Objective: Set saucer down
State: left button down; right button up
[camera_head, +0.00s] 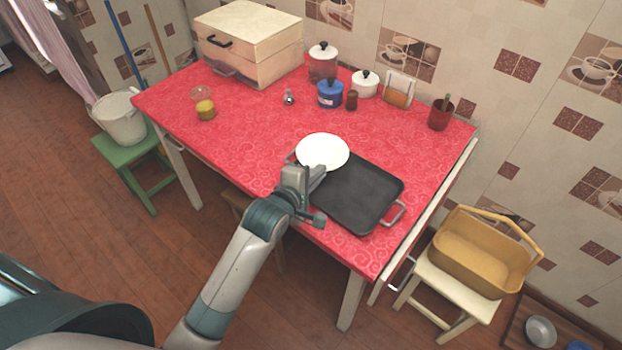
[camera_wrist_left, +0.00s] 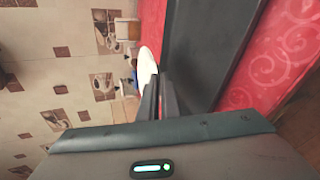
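The white saucer (camera_head: 322,152) is over the far left corner of the black tray (camera_head: 358,192) on the red table. My left gripper (camera_head: 317,172) reaches in over the table's front edge and is shut on the saucer's near rim. In the left wrist view, the two fingers (camera_wrist_left: 158,98) are close together, with the white saucer (camera_wrist_left: 147,66) at their tips and the dark tray (camera_wrist_left: 205,50) alongside. I cannot tell whether the saucer's underside touches anything. My right gripper is not in view.
The red tablecloth (camera_head: 245,130) is clear left of the saucer. A glass jar (camera_head: 205,108) stands far left, a wooden box (camera_head: 250,40) behind. Pots and a blue canister (camera_head: 330,93) line the back; a dark red cup (camera_head: 440,114) stands right. A basket (camera_head: 482,256) sits on a stool.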

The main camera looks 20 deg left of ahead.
pick_arm(q)
jog(key=shift+w+a+f, duration=0.4)
jog(key=shift+a, duration=0.2)
jog(key=shift+w+a+f, duration=0.4)
jog(key=shift+a, duration=0.2)
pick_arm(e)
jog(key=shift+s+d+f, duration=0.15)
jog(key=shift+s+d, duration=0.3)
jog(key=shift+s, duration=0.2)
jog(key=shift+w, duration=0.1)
pick_arm(q)
jog(key=shift+f+p, duration=0.4)
jog(key=shift+f, duration=2)
jog(key=c, duration=2)
grip_release()
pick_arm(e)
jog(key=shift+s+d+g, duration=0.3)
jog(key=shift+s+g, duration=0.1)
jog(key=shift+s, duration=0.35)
